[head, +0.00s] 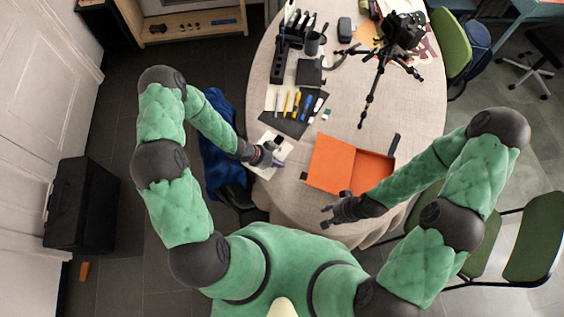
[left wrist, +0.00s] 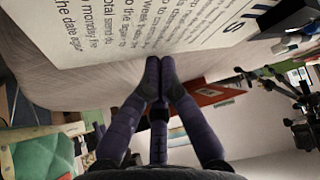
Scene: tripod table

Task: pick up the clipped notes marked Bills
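A white printed sheet (head: 286,148) lies at the near left edge of the round table, partly hidden by my left gripper. In the left wrist view the sheet (left wrist: 150,25) fills the top, with lines of text and large heading letters cut off by the frame; the full heading cannot be read. My left gripper (head: 279,163) is over the sheet. In the left wrist view its purple fingers (left wrist: 160,72) meet at the tips, beside the sheet's edge; I see no paper between them. My right gripper (head: 326,214) is open and empty near the table's front edge.
An open orange box (head: 333,163) stands between my grippers. A dark mat (head: 289,124) with pens lies behind the sheet. A camera on a tripod (head: 383,62) and black desk organisers (head: 281,63) stand further back.

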